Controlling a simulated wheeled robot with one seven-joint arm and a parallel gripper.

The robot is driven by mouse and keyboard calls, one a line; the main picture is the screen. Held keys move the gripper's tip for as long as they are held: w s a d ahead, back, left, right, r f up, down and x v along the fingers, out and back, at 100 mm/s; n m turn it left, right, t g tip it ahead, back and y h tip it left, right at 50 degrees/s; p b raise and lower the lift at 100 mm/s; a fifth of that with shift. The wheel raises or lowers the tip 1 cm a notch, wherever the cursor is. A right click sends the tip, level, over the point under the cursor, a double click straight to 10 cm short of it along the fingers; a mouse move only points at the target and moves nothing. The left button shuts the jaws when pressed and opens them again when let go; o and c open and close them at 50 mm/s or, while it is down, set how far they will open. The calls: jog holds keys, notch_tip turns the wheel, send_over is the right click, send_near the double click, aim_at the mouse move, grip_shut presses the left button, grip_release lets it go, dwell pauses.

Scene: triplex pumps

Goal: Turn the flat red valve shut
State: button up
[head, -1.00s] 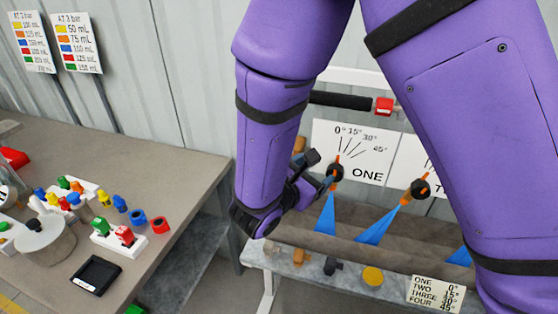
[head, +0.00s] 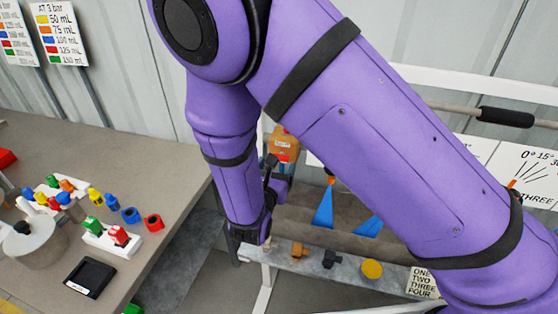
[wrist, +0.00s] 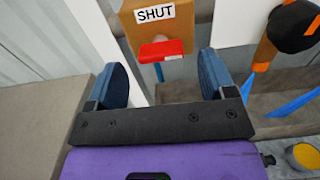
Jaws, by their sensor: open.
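The flat red valve handle (wrist: 162,50) shows in the wrist view, low on the front of a tan box (wrist: 190,35) with a white SHUT label above it. My gripper (wrist: 163,78) is open, and its two blue pads stand apart on either side of the handle in the picture, with nothing between them. I cannot tell how near the pads are to it. In the head view the tan box (head: 284,143) shows behind my wrist with a little red on it. My gripper's fingers are not clear there.
A black knob with an orange bar (wrist: 285,30) and a blue spray fan is close on the right in the wrist view. A grey workbench (head: 150,160) with coloured nozzles stands at the left. A white-framed trough (head: 310,232) lies behind my arm; a yellow disc (head: 372,268) is below it.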

aim_at(281, 158)
jog(key=shift+x, duration=1.6)
jog(key=c, duration=0.9)
jog(key=shift+c, duration=0.2)
